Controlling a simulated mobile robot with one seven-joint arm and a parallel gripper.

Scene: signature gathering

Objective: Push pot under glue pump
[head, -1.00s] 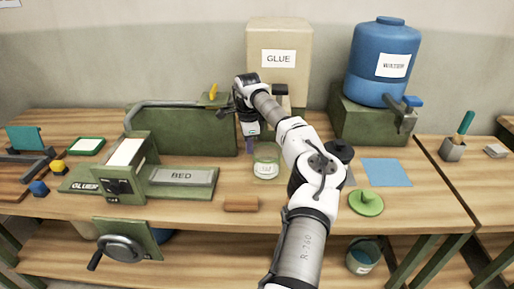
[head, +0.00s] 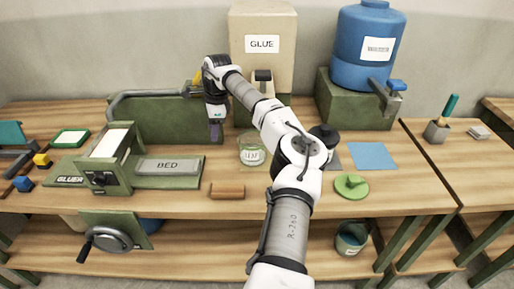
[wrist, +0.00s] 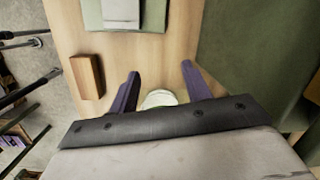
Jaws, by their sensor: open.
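The pot (head: 251,151) is a clear glass jar with a white label, upright on the upper bench top. The glue pump is a beige tank (head: 262,43) marked GLUE on a green stand, with a dark-topped spout (head: 263,80) behind the pot. My gripper (head: 214,132) points down to the left of the pot, apart from it, in front of the green block. In the wrist view my purple fingers (wrist: 160,68) are spread apart with nothing held.
The gluer (head: 103,170) with its bed (head: 168,166) stands left. A brown block (head: 227,190) lies in front of the pot. A green lid (head: 351,186) and blue sheet (head: 372,156) lie right, below the blue water tank (head: 365,50).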

